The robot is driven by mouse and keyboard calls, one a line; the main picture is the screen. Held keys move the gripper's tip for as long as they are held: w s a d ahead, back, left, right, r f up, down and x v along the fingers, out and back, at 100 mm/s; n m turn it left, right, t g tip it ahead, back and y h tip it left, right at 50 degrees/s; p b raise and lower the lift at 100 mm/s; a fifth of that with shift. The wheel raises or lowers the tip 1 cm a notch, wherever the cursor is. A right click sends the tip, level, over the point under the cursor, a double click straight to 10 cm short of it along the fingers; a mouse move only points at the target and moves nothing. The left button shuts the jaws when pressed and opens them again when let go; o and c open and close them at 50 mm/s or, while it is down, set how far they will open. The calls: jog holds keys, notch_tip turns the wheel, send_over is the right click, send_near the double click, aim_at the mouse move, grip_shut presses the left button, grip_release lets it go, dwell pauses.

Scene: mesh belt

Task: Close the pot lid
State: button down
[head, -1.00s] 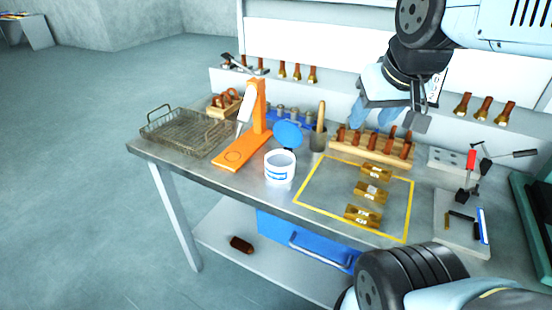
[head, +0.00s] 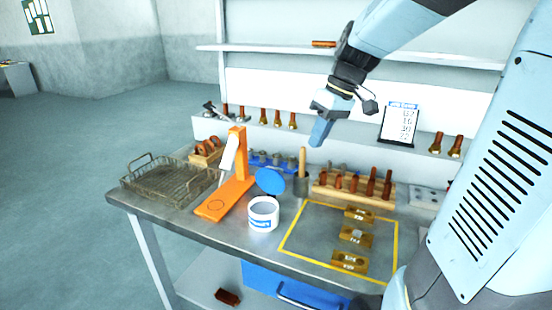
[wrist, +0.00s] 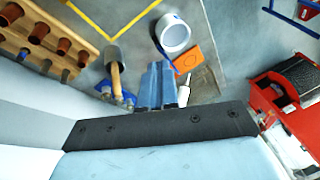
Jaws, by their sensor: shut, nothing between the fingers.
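The white pot (head: 263,217) with a blue label stands on the metal bench, open at the top. Its round blue lid (head: 270,181) stands raised at the pot's back rim. My gripper (head: 319,138) is shut and empty, pointing down in the air above and to the right of the lid in the head view. In the wrist view the pot (wrist: 173,35) lies just beyond my blue fingertips (wrist: 159,66). Only a thin blue edge beside the pot shows there; most of the lid is hidden or seen edge-on.
An orange stand (head: 238,165) is left of the pot, with a wire basket (head: 170,180) farther left. A grey cup with a wooden handle (head: 301,182) and a wooden rack (head: 352,198) stand behind right. Brass blocks (head: 355,237) lie inside a yellow outline.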

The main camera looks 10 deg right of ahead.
aim_at(273, 178)
jog(key=w+d+f+n+g+y, duration=0.2)
jog(key=w+f+n+y, duration=0.2)
jog(key=w, duration=0.7)
jog(key=w+x, duration=0.1)
jog(key=x, duration=0.8)
jog(key=shift+s+a+f, duration=0.2)
jog(key=shift+s+f, duration=0.15)
jog(key=shift+s, duration=0.1)
jog(key=shift+d+t, duration=0.1)
jog(key=shift+t, duration=0.2)
jog(key=shift+r, duration=0.1)
